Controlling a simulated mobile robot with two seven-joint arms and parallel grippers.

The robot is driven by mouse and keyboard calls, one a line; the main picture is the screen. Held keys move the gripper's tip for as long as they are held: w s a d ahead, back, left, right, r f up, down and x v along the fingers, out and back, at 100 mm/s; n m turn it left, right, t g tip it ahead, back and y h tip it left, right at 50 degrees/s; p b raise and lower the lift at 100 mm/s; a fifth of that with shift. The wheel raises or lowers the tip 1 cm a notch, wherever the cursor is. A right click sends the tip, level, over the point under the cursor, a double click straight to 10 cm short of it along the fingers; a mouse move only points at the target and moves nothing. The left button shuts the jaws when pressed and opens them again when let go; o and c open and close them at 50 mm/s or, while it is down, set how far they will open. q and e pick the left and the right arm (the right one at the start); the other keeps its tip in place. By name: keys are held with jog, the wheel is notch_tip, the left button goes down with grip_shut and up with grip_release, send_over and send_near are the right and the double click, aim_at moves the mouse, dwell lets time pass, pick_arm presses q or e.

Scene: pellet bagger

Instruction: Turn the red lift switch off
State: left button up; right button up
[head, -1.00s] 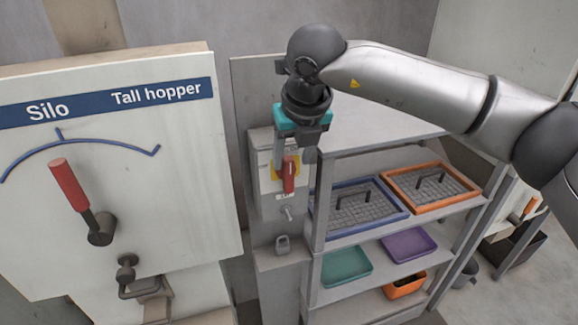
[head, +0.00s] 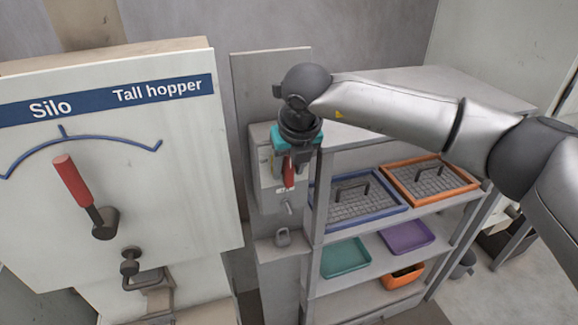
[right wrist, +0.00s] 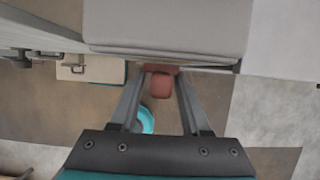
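The red lift switch (head: 289,174) is a red handle on the grey switch box left of the shelf, pointing downward. My right gripper (head: 287,162) is at the box in the head view, over the upper part of the handle and hiding part of it. In the right wrist view the red handle (right wrist: 161,86) lies between my two fingers (right wrist: 161,90). Small gaps seem to show on both sides, so the gripper looks open around the handle. The yellow plate behind the switch is now mostly hidden. My left gripper is not in view.
The shelf (head: 345,242) close on the right holds a blue-rimmed tray (head: 398,212) and an orange-rimmed tray (head: 388,188). A large silo panel (head: 190,130) with a red-handled lever (head: 73,182) stands left.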

grip_shut()
jog(key=shift+a+f+h+b, duration=0.1)
jog(key=shift+h+b, duration=0.3)
jog(key=shift+b, duration=0.45)
jog(key=n+t+h+b, duration=0.1)
jog(key=t+h+b, duration=0.1)
jog(key=h+b, duration=0.2)
jog(key=n+t+h+b, duration=0.1)
jog(key=h+b, duration=0.3)
jog(key=b, duration=0.4)
jog(key=n+t+h+b, duration=0.1)
jog(key=t+h+b, duration=0.1)
jog(key=b, duration=0.4)
jog(key=shift+s+a+f+t+h, duration=0.1)
jog(key=shift+a+f+t+h, duration=0.25)
jog(key=shift+h, duration=0.55)
jog(key=shift+r+n+t+h+b, duration=0.1)
jog(key=shift+n+t+h+b, duration=0.9)
jog(key=shift+b, duration=1)
jog(key=shift+h, duration=0.3)
jog(key=o, duration=0.5)
grip_release()
